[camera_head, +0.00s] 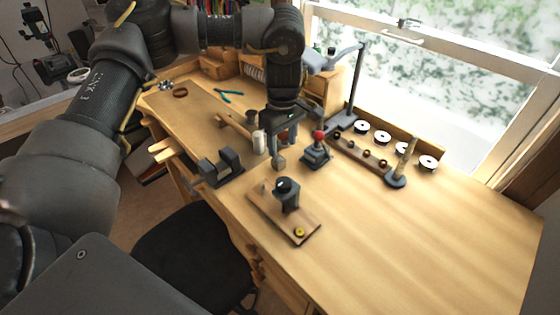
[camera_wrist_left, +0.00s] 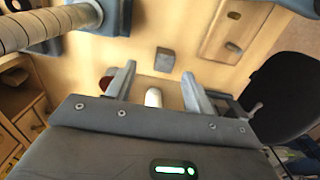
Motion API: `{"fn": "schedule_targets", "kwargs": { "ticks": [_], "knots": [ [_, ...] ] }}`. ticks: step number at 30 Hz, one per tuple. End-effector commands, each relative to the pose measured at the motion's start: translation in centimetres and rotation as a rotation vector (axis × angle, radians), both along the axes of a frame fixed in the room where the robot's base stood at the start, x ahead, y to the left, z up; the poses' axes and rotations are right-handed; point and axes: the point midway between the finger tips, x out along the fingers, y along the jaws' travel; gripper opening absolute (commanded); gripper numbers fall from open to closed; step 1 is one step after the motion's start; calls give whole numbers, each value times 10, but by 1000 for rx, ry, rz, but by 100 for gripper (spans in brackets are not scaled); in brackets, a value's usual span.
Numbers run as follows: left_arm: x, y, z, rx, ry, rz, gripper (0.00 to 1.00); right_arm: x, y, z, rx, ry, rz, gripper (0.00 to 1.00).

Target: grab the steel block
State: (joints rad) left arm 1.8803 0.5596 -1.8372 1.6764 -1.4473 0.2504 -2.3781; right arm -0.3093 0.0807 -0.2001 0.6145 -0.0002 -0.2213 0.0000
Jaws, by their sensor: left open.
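The steel block (camera_head: 279,162) is a small grey block standing on the wooden bench in the head view. It also shows in the left wrist view (camera_wrist_left: 164,60), just beyond the fingertips and between their lines. My left gripper (camera_head: 281,151) points down at the bench, right by the block. In the left wrist view its two fingers (camera_wrist_left: 158,74) are spread apart with nothing gripped between them. Whether a finger touches the block cannot be told. My right gripper is not in view.
A white cylinder (camera_head: 258,142) stands close left of the gripper. A red-knobbed tool (camera_head: 317,154) stands close right. A wooden board (camera_head: 307,231) with a dark fixture lies in front, and a dark vise-like holder (camera_head: 221,168) sits left. The bench's right side is clear.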

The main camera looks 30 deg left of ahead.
Motion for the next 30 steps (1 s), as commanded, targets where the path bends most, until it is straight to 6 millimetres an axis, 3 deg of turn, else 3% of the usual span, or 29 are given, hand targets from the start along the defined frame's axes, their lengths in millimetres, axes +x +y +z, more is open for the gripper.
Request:
{"fn": "schedule_targets", "kwargs": {
  "ticks": [3,6,16,25,30],
  "knots": [
    [0,0,-2,-2,-2,0,53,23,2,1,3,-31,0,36],
    [0,0,-4,-1,-1,-1,53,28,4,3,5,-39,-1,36],
    [2,8,-46,-1,0,-2,53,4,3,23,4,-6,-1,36],
    [2,8,-54,-1,-2,-2,53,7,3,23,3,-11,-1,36],
    [2,8,-54,-1,-2,-1,33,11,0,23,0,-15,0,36]
  ]
}}
